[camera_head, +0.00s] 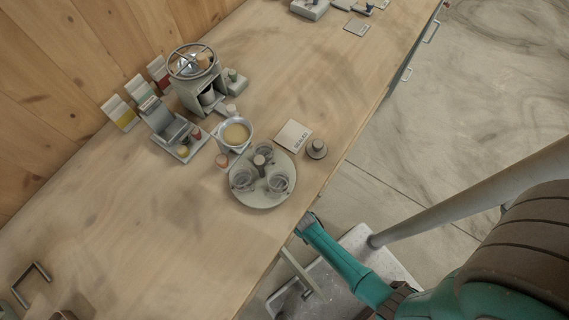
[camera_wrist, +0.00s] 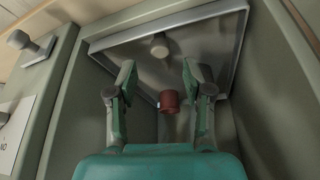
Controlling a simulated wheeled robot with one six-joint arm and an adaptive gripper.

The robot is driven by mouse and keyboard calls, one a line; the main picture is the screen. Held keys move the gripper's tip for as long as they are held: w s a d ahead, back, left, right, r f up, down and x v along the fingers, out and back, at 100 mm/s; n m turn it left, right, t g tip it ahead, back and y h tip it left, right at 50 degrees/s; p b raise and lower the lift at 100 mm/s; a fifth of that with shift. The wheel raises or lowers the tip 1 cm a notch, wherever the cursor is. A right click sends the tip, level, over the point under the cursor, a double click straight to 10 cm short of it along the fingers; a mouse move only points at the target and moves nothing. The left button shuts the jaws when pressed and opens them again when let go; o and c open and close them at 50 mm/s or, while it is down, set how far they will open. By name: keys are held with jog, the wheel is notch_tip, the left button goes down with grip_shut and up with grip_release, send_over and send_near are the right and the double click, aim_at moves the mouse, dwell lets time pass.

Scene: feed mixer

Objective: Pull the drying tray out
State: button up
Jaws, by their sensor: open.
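In the wrist view, a grey-framed dark panel (camera_wrist: 205,48), which looks like the drying tray, is tilted inside a grey-green recess. A pale round knob (camera_wrist: 158,46) sits on its face. My gripper (camera_wrist: 159,80) is open, its two green fingers apart, with the knob beyond and between the tips. Nothing is held. A dark red cylinder (camera_wrist: 169,99) shows between the fingers, lower down; I cannot tell what it is fixed to.
The wooden bench (camera_head: 110,215) holds a round plate with glass jars (camera_head: 262,180), a bowl (camera_head: 235,132), a wheel-topped device (camera_head: 195,75) and a card (camera_head: 293,135). In the wrist view, recess walls stand close on both sides; a handle (camera_wrist: 30,45) is at left.

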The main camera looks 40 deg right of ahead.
jog(key=shift+x, duration=2.05)
grip_shut()
